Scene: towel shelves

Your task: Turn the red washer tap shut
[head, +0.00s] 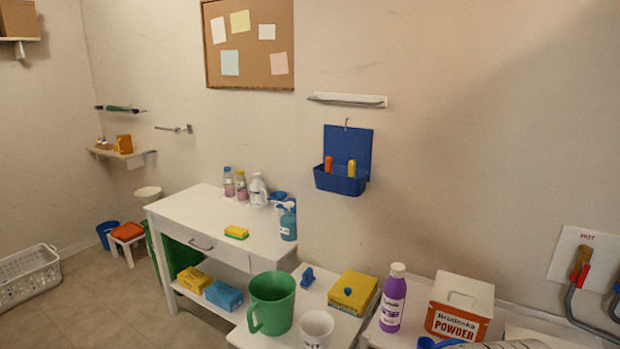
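The red washer tap (581,273) is at the right of the head view, on a white wall plate (566,253) marked HOT. It has a red handle and a brass-coloured body. The handle looks roughly upright and slightly tilted; I cannot tell from here whether the tap is open or shut. A grey hose (570,306) curves down from it. My gripper is not in view.
A white powder box (459,308) and a purple bottle (391,298) stand left of the tap. A green jug (272,303), white cup (315,328) and yellow box (352,292) are further left. A blue hose or fitting (616,309) is cut off at the right edge.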

